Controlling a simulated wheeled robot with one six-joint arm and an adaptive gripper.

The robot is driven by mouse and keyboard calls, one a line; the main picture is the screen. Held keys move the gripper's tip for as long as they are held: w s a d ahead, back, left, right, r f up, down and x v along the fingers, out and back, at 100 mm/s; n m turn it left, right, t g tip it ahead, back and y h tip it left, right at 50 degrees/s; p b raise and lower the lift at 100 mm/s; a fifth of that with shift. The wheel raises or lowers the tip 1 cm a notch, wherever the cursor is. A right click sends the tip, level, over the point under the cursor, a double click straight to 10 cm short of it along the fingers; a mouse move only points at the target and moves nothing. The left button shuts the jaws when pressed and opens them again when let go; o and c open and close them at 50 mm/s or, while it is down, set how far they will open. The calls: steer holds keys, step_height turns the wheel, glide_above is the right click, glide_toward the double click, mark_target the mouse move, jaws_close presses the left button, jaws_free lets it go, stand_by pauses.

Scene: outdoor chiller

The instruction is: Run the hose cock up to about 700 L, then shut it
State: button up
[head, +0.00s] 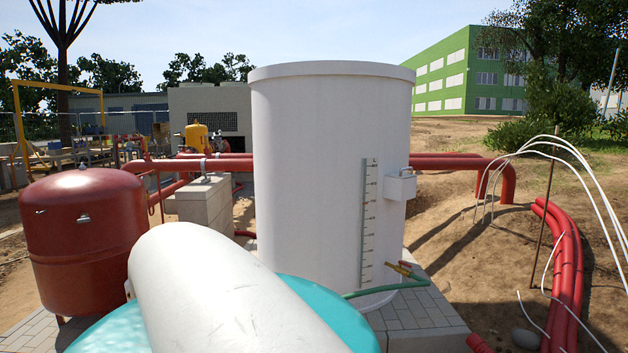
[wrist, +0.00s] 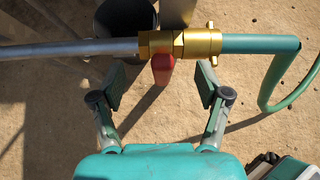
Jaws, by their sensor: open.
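The brass hose cock (wrist: 180,43) lies across the upper part of the wrist view, with a silver pipe (wrist: 70,49) on its left and a green hose (wrist: 260,44) on its right. A red piece (wrist: 163,68), seemingly its handle, hangs below the brass body. My gripper (wrist: 161,84) is open; its fingers stand left and right of the red piece, with clear gaps. In the head view a brass fitting (head: 404,270) with a green hose (head: 372,292) is at the white tank's (head: 305,170) lower right. The tank's level scale (head: 370,220) is too small to read.
A red vessel (head: 85,235) stands left of the tank, and a concrete block (head: 203,200) behind it. Red pipes (head: 563,270) and thin white lines (head: 590,180) run at right. A dark bucket (wrist: 125,15) stands beyond the cock in the wrist view. The ground is bare sand.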

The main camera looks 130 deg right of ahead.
steer(key=v, duration=0.7)
stand_by(0.4)
steer(key=shift+r, duration=0.1)
steer(key=v, duration=1.2)
